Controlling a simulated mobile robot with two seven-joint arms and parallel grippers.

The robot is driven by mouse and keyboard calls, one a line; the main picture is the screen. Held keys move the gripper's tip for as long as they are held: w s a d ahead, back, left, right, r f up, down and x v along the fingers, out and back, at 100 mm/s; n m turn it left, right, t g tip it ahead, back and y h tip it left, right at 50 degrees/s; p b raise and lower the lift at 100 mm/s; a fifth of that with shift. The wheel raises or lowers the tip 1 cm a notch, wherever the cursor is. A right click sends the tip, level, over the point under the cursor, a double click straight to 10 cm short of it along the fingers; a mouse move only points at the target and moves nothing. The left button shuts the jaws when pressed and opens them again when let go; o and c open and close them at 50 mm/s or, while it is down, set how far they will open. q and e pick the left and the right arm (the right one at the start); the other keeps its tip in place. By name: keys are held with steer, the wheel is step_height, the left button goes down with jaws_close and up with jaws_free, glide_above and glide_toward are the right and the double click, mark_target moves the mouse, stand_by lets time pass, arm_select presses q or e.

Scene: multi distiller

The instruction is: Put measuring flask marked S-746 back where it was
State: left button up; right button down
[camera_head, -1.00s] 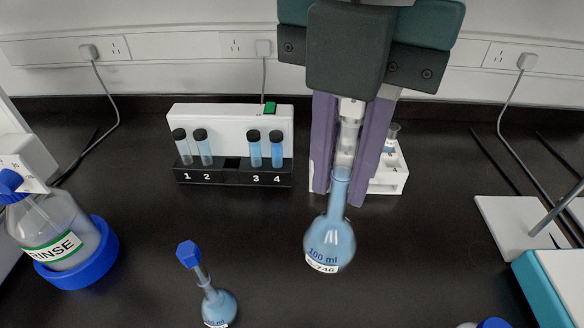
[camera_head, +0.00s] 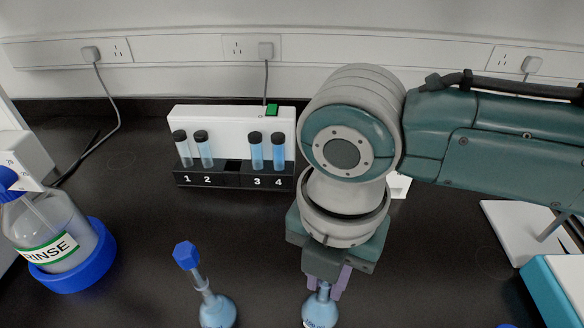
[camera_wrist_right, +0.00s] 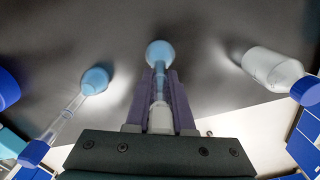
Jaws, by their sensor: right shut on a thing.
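The flask marked S-746 (camera_head: 320,312), with a round blue-filled bulb and narrow neck, is at the bottom edge of the head view, its lower part cut off. My right gripper (camera_head: 326,282) is shut on its neck from above. In the right wrist view the bulb (camera_wrist_right: 160,52) shows beyond the purple fingers (camera_wrist_right: 159,84). I cannot tell whether the flask touches the bench. A second blue-filled flask with a blue stopper (camera_head: 187,256) stands to its left in the head view. My left gripper is not in view.
A white rack (camera_head: 232,125) with several capped vials stands behind. The RINSE bottle (camera_head: 48,235) sits in a blue ring (camera_head: 101,256) at the left. A white stand base (camera_head: 520,232) and a blue-white box (camera_head: 555,285) are at the right. Dark bench lies bare around the middle.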

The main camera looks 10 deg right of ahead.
steer(key=c, duration=0.8)
jaws_free()
steer(key=shift+r, duration=0.1)
step_height(320, 180, up, 12)
steer(key=shift+f+p, duration=0.1)
steer(key=shift+p, duration=0.65)
steer(key=s+a+f+m+t+y, duration=0.1)
steer(key=s+a+m+y, duration=0.15)
steer(key=m, duration=0.45)
steer(key=s+a+f+m+t+y, duration=0.1)
steer(key=s+f+m, duration=0.15)
steer(key=m, duration=0.35)
steer(key=s+d+m+h, duration=0.1)
steer(key=s+d+m, duration=0.1)
steer(key=d+m, duration=0.2)
steer(key=s+d+m+t+h, duration=0.1)
steer(key=s+d+m, duration=0.1)
steer(key=d+m, duration=0.2)
steer(key=s+d+m+h, duration=0.1)
steer(key=s+d+m, duration=0.2)
steer(key=d+m, duration=0.2)
steer(key=shift+f+m+t, duration=0.3)
steer(key=shift+f, duration=0.1)
